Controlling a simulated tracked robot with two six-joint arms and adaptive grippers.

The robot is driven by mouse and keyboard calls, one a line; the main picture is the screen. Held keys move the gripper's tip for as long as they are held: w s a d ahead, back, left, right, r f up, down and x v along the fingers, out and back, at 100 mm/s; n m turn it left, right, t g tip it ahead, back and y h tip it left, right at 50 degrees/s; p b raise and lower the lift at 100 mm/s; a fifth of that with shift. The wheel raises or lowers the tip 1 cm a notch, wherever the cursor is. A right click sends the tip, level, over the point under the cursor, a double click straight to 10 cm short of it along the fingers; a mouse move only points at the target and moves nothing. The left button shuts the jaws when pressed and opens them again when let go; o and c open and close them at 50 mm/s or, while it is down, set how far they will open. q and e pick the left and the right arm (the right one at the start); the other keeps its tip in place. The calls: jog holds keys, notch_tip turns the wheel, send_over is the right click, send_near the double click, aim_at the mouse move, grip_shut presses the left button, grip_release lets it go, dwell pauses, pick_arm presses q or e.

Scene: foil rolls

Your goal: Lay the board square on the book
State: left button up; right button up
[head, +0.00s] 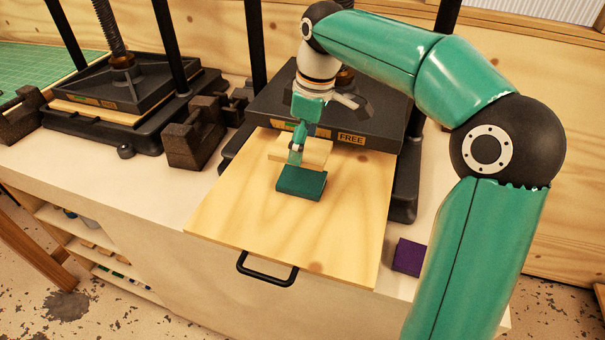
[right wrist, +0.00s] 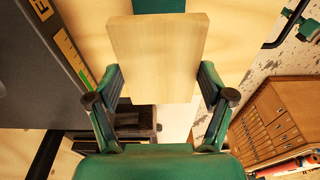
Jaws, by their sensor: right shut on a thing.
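The board (head: 314,152) is a small pale wooden slab. My right gripper (head: 296,150) is shut on it; the right wrist view shows the board (right wrist: 158,60) between both fingers (right wrist: 160,88). The book (head: 301,184) is small and dark green and lies on a pale wooden pull-out shelf (head: 235,218). In the head view the board is behind the book, on the press side. In the right wrist view a strip of the book (right wrist: 158,5) shows past the board's far edge. I cannot tell the board's height above the shelf. My left gripper is not in view.
A dark press (head: 380,120) marked FREE stands right behind the shelf. A second press (head: 130,90) is at the left, with dark brown blocks (head: 193,140) between them. A purple block (head: 408,256) lies right of the shelf. The shelf's front is clear, with a black handle (head: 267,271).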

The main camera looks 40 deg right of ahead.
aim_at(301, 180)
jog(key=shift+f, duration=3.7)
jog(key=o, duration=1.1)
jog(key=shift+f+b, duration=0.1)
jog(key=shift+b, duration=0.2)
jog(key=shift+c, duration=0.2)
jog(key=r, duration=0.4)
jog(key=s+r+p, duration=0.1)
jog(key=r, duration=0.7)
jog(key=shift+s+d, duration=0.35)
jog(key=shift+d, duration=0.05)
